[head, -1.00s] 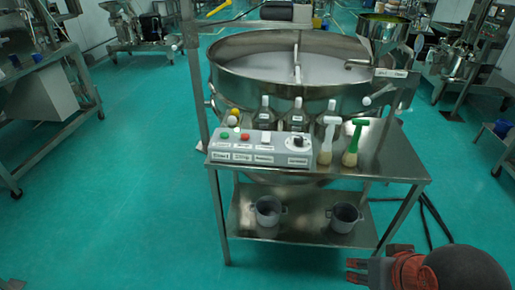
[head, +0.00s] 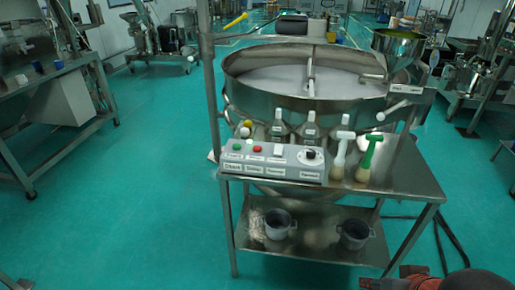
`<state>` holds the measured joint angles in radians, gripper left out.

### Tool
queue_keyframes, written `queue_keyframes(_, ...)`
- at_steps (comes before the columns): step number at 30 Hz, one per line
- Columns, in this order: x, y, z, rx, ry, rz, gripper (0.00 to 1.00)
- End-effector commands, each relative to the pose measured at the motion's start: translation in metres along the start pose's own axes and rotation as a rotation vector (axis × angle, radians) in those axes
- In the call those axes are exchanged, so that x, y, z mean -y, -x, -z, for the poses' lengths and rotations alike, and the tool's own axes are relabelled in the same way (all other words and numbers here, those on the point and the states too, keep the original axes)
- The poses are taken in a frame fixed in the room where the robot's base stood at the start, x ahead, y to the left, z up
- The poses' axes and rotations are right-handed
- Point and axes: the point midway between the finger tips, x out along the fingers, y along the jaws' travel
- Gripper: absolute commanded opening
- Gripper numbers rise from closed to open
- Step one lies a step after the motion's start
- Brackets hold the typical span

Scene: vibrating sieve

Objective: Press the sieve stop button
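A grey control box (head: 272,161) sits on the front left of a steel table in the head view. On its top are a green button (head: 237,147), a red button (head: 257,150), a white switch (head: 278,151) and a round black knob (head: 309,154). The labels on it are too small to read surely. Behind it stands the large round steel sieve (head: 262,89) with white material inside. My gripper (head: 372,284) is at the bottom right edge, low and apart from the table and box. It is mostly cut off, so its opening cannot be judged.
The steel table (head: 410,178) also holds a white-handled brush (head: 341,155), a green-handled brush (head: 369,158) and several bottles behind the box. Two grey pots (head: 278,224) stand on its lower shelf. A steel post (head: 209,100) rises at the left. Green floor in front is clear.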

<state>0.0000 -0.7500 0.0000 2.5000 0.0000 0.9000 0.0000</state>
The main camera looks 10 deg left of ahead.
Motion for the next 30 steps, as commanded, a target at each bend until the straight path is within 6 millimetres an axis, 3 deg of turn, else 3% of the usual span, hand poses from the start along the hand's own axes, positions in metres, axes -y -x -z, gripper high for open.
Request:
queue_keyframes(17,0.0,0.0,0.0,0.0,0.0,0.0,0.01)
queue_keyframes(30,0.0,0.0,0.0,0.0,0.0,0.0,0.0)
